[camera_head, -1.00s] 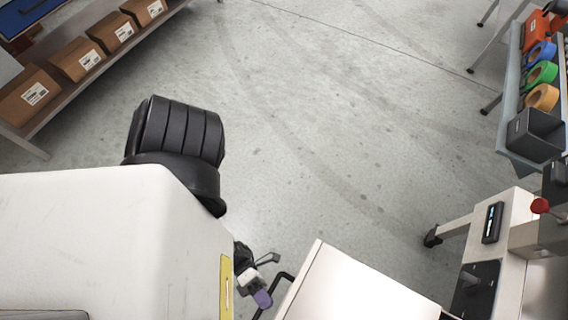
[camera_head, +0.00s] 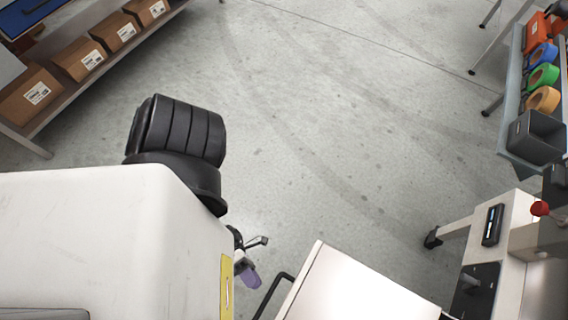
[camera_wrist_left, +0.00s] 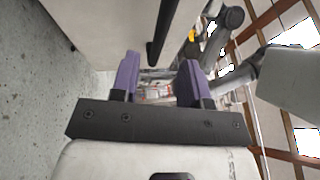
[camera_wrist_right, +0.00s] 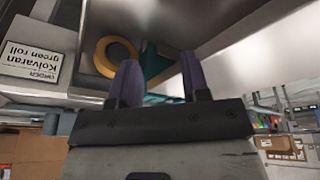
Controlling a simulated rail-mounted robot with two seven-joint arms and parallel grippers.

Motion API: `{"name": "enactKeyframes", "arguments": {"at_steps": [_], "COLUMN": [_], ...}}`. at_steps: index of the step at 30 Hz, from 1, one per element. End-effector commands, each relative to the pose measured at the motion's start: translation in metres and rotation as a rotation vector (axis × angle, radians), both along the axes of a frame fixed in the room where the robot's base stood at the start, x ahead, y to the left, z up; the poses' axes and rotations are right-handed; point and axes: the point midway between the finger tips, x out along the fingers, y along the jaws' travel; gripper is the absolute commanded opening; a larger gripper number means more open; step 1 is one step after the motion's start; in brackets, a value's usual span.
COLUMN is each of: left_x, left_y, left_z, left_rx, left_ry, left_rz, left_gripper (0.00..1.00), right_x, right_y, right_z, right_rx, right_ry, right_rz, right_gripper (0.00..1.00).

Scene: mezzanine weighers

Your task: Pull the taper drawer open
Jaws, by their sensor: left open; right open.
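A white cabinet (camera_head: 350,292) with a black bar handle (camera_head: 272,294) on its left side stands at the bottom middle of the head view. I cannot tell the drawer's front from its body. My left gripper (camera_head: 255,261) is open, just up and left of the handle and apart from it. In the left wrist view, the black handle (camera_wrist_left: 160,35) shows ahead of the gap between the open purple fingers (camera_wrist_left: 160,59), beside a pale panel (camera_wrist_left: 95,25). My right gripper (camera_wrist_right: 158,60) is open and empty in its wrist view and out of the head view.
An orange tape ring (camera_wrist_right: 116,57) and an order card (camera_wrist_right: 30,65) reading "Kolvaran green roll" are near my right gripper. A shelf with tape rolls (camera_head: 543,75) is at right, cartons (camera_head: 80,57) at upper left. The floor between is clear.

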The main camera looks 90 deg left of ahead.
Motion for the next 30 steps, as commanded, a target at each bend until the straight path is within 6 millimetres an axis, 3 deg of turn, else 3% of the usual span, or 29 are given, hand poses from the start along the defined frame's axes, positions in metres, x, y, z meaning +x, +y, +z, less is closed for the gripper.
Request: {"name": "enactKeyframes", "arguments": {"at_steps": [6, 12, 30], "left_x": [-0.021, -0.032, -0.036], "left_y": [0.032, 0.050, 0.056], "left_z": [-0.007, -0.011, -0.012], "left_rx": [0.002, 0.001, 0.000], "left_ry": [0.002, 0.001, 0.000], "left_rz": [0.000, 0.000, 0.000], "left_gripper": [0.42, 0.42, 0.42], "right_x": [0.000, 0.000, 0.000], "right_y": [0.000, 0.001, 0.003], "right_z": [0.001, 0.001, 0.001], "right_rx": [0.000, 0.004, 0.011], "right_ry": [0.000, 0.000, 0.000], "right_rz": [0.000, -0.003, -0.007], "right_gripper": [0.43, 0.43, 0.43]}}
